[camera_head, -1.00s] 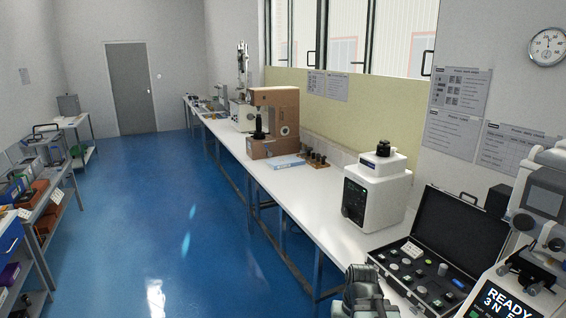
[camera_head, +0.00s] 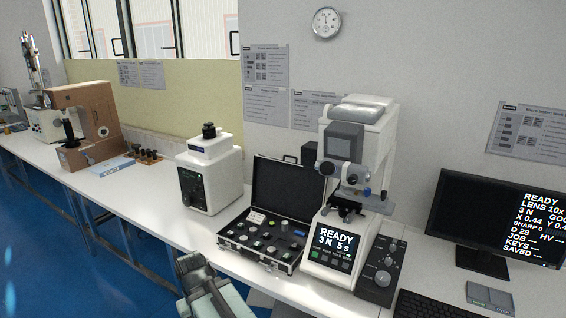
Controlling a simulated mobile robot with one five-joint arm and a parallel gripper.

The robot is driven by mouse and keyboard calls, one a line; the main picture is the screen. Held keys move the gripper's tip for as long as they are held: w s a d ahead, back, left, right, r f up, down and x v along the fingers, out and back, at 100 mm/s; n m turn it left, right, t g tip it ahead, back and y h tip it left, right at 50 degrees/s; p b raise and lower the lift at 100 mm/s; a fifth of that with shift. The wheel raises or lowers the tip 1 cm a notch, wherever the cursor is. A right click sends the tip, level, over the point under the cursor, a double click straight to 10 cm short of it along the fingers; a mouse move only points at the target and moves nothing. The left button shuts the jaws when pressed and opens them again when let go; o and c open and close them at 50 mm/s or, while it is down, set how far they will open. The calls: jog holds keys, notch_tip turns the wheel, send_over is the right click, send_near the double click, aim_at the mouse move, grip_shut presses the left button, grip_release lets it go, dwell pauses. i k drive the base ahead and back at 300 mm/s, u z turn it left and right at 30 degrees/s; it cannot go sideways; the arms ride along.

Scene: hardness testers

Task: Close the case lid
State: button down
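The black case (camera_head: 231,236) lies open on the white bench, between a white tester and a microscope-type tester. Its lid (camera_head: 288,187) stands up at the back, leaning against or close to the wall side. Several small round pieces sit in the dark foam of the case's lower half. A grey jointed part of my arm (camera_head: 205,285) shows at the bottom edge, in front of the case and lower in the picture. My gripper's fingertips cannot be made out.
A white tester (camera_head: 208,175) stands left of the case. The microscope tester (camera_head: 354,150) with a lit screen stands close at its right. A control box (camera_head: 378,270), keyboard and monitor (camera_head: 497,225) are further right.

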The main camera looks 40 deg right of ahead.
aim_at(283, 187)
jog(key=z, duration=0.2)
jog(key=i, duration=1.35)
jog(key=u, duration=0.05)
